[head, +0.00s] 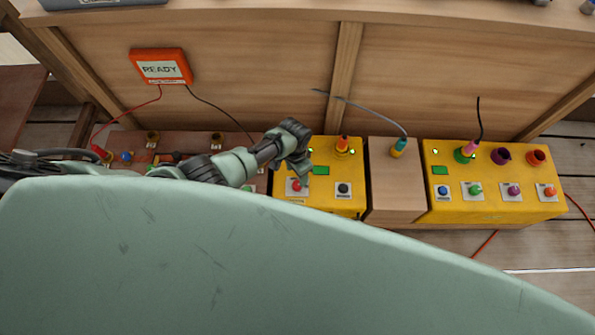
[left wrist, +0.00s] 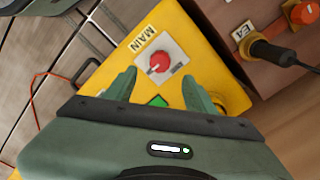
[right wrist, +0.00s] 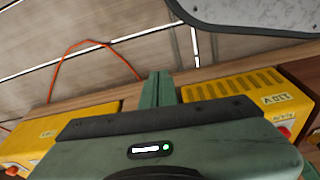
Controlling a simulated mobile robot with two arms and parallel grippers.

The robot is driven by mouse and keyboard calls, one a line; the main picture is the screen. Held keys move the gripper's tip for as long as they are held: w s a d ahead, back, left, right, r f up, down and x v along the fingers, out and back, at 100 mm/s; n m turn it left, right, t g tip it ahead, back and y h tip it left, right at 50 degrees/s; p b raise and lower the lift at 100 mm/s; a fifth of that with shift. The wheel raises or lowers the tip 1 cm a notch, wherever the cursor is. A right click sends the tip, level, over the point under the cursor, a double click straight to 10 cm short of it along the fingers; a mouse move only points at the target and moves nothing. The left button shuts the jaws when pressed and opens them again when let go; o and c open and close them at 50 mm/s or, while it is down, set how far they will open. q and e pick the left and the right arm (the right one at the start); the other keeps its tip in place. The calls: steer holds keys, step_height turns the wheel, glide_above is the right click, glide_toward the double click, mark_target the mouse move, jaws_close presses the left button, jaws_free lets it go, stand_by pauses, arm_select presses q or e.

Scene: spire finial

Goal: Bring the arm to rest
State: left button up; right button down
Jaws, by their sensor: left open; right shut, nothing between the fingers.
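My left arm reaches in from the left in the head view. Its gripper (head: 300,165) is over the left part of a yellow box (head: 335,208), close to a red knob (head: 296,186). In the left wrist view the gripper (left wrist: 159,82) is open, with a red knob (left wrist: 160,62) on a white plate marked MAIN ahead of its fingertips. Nothing is between the fingers. My right gripper (right wrist: 160,78) shows in the right wrist view, shut and empty, with yellow boxes on both sides. It cannot be seen in the head view.
A second yellow box (head: 490,212) with several coloured buttons and sockets stands right of a plain wooden block (head: 395,190). An orange READY box (head: 160,67) is on the wooden back panel, with cables hanging below. A brown unit (head: 125,142) with sockets lies left.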

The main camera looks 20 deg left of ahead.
arm_select(q)
steer(key=shift+r, duration=0.15)
arm_select(e)
steer(key=shift+r, duration=0.15)
arm_select(q)
steer(key=s+a+f+n+p, duration=0.1)
steer(key=s+a+f+p, duration=0.1)
steer(key=s, duration=1)
steer(key=s+a+f+n+t+p, duration=0.1)
steer(key=s+a+f, duration=0.3)
steer(key=s, duration=0.8)
steer(key=s+a+f+n+p, duration=0.2)
steer(key=s+a+f+p, duration=0.1)
steer(key=s, duration=1)
steer(key=shift+a+f+n+p, duration=0.25)
steer(key=shift+n+p, duration=0.15)
steer(key=shift+p, duration=0.1)
arm_select(e)
steer(key=s+d+f, duration=0.1)
steer(key=s+f, duration=0.1)
steer(key=s, duration=0.3)
steer(key=s+d+f, duration=0.1)
steer(key=s+f, duration=0.1)
steer(key=s, duration=0.3)
steer(key=s+d+f+g, duration=0.1)
steer(key=s+f, duration=0.1)
steer(key=s, duration=0.3)
steer(key=shift+s+f, duration=0.35)
